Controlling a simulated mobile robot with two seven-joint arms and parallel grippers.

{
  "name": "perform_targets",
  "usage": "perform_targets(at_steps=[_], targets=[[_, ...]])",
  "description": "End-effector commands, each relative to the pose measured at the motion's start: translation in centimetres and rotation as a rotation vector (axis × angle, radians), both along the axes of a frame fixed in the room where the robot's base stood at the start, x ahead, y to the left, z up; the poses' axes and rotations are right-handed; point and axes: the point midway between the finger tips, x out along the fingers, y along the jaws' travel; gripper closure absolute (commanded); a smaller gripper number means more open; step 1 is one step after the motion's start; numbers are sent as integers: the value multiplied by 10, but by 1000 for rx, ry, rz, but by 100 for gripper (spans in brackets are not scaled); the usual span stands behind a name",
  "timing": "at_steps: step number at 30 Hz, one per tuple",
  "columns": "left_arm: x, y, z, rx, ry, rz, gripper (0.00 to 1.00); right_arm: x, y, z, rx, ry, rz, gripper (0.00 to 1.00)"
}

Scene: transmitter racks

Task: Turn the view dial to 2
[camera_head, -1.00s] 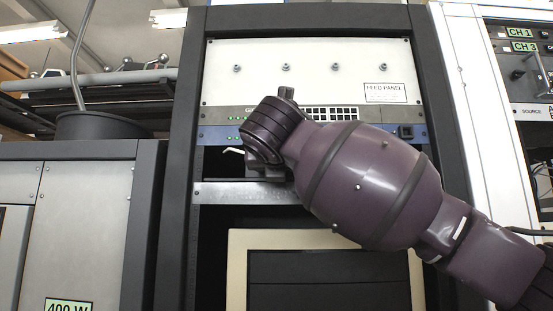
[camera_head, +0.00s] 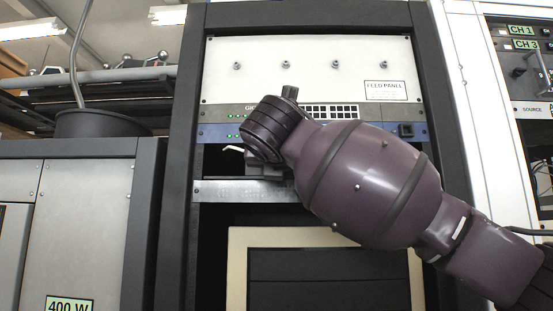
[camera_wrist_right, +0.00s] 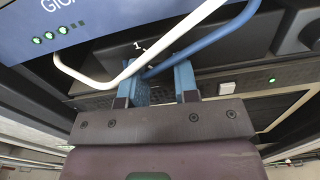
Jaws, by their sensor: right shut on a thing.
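My right gripper (camera_wrist_right: 159,88) has its two blue fingers a little apart in the right wrist view, with a dark part between them that I take to be the view dial. The dial is mostly hidden by the fingers and by the cables in front. A white "1" mark (camera_wrist_right: 137,45) shows just beyond the fingers. In the head view my right wrist covers the gripper's tips and the dial, in front of the rack (camera_head: 181,150). My left gripper is in neither view.
A white cable (camera_wrist_right: 100,84) and a blue cable (camera_wrist_right: 205,41) loop across the fingers in the right wrist view. The white feed panel (camera_head: 310,85) is above my arm, and a beige-framed unit (camera_head: 238,270) is below. A grey cabinet (camera_head: 80,220) stands at left.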

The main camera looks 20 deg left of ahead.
Motion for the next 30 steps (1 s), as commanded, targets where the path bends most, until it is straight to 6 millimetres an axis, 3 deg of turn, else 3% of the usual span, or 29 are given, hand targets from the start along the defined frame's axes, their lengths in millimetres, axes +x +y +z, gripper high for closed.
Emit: perform_targets(at_steps=[12, 30], targets=[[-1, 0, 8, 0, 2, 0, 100, 0, 0, 0, 320, 94, 0, 95], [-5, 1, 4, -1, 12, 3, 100, 0, 1, 0, 868, 252, 0, 95]])
